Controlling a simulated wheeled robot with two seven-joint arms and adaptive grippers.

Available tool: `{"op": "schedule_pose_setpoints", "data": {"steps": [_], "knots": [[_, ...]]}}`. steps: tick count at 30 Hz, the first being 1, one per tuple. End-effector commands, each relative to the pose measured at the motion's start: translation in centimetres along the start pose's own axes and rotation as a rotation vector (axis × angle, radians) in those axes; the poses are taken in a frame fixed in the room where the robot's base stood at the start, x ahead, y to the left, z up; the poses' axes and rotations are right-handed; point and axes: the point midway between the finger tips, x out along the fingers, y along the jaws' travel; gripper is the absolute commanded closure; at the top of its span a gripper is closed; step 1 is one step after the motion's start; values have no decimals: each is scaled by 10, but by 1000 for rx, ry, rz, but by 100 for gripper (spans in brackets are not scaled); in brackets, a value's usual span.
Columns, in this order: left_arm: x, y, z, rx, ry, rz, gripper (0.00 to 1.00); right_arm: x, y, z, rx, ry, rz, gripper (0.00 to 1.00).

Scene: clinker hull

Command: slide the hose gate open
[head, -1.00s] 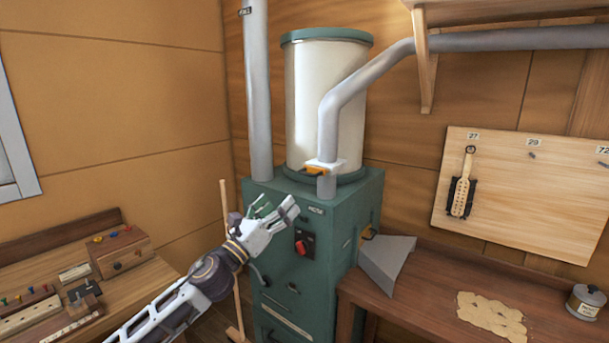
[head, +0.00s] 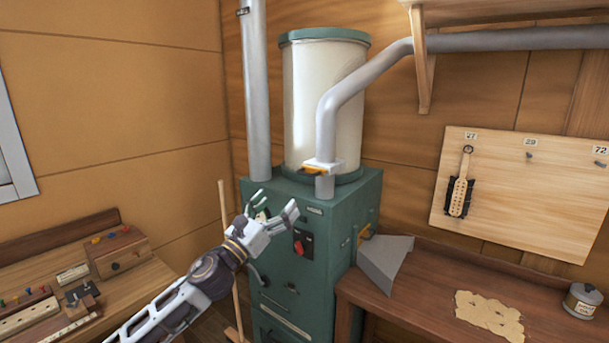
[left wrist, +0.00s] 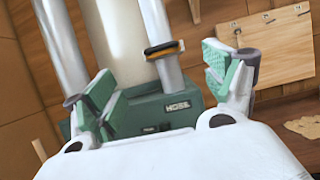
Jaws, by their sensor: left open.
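The hose gate (head: 323,166) is a pale collar with an orange-yellow tab, set low on the grey hose pipe (head: 327,120) just above the green cabinet. It also shows in the left wrist view, as an orange-and-black tab (left wrist: 163,48) on the pipe, beyond and between my fingers. My left gripper (head: 274,207) is open and empty, in front of the cabinet, below and to the left of the gate and apart from it. Its green-padded fingers are spread wide in the left wrist view (left wrist: 163,88). My right gripper is not in view.
The green cabinet (head: 345,215) carries a red switch (head: 299,247), a cream drum (head: 322,90) and a second upright pipe (head: 256,95). A workbench (head: 130,285) with small tools stands at left. A brown bench (head: 420,315) and pegboard (head: 540,195) are at right.

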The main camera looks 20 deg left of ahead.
Motion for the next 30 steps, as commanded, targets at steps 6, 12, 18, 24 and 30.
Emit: {"op": "schedule_pose_setpoints", "data": {"steps": [6, 12, 18, 24, 30], "knots": [[11, 0, 2, -1, -2, 0, 15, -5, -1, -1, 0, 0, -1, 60], [24, 0, 2, -1, -2, -1, 15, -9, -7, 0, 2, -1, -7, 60], [39, 0, 2, -3, -1, 0, 15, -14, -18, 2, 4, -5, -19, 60], [54, 0, 2, 0, -1, -1, 15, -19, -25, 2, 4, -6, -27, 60], [70, 0, 2, -2, -2, 0, 15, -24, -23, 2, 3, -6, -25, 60]]}}
